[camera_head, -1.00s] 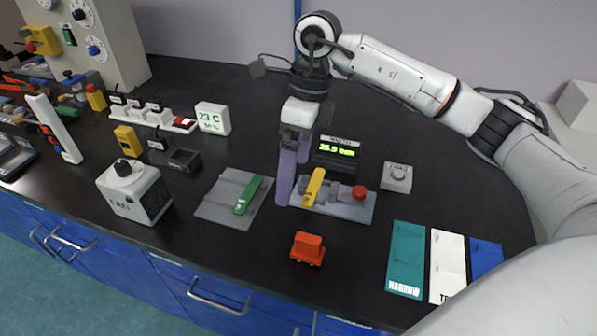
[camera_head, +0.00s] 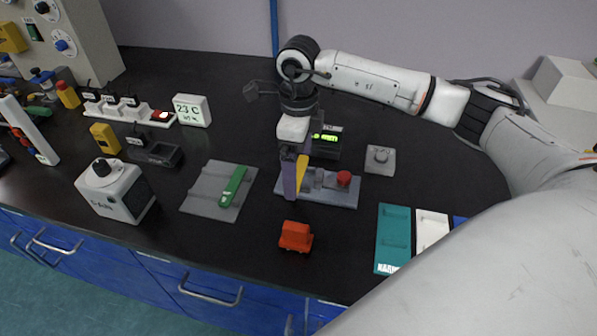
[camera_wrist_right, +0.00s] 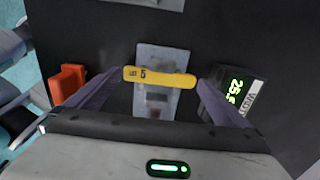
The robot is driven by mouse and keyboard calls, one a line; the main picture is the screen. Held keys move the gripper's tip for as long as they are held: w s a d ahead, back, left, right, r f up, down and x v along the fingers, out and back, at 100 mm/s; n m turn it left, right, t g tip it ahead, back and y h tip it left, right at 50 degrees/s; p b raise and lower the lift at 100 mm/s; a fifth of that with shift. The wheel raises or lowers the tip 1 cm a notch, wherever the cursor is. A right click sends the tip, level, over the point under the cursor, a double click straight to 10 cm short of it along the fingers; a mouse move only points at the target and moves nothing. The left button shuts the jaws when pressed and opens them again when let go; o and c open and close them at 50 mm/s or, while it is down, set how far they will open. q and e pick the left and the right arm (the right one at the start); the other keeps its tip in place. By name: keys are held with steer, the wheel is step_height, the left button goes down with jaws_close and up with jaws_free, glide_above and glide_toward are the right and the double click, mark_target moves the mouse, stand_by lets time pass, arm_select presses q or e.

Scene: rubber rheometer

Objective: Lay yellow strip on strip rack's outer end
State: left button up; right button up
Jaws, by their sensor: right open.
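The yellow strip (camera_head: 301,173) lies across the grey gauge base (camera_head: 347,196). In the head view my right gripper partly hides it. In the right wrist view the strip (camera_wrist_right: 160,77), marked with a 5, spans the gap between the fingertips. My right gripper (camera_head: 294,181) is open and points down at the strip; its purple fingers (camera_wrist_right: 160,85) stand near the strip's two ends. I cannot tell whether they touch it. The grey ridged plate (camera_head: 200,197), which looks like the strip rack, lies left of the gauge with a green strip (camera_head: 233,186) on it. My left gripper is not in view.
An orange block (camera_head: 296,237) stands in front of the gauge. A lit readout box (camera_head: 326,143) stands behind it. The fan box (camera_head: 116,190) is left of the plate. Teal (camera_head: 393,237) and white (camera_head: 431,231) mats lie at right.

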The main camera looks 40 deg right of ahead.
steer(key=shift+f, duration=0.35)
stand_by(0.4)
steer(key=c, duration=0.7)
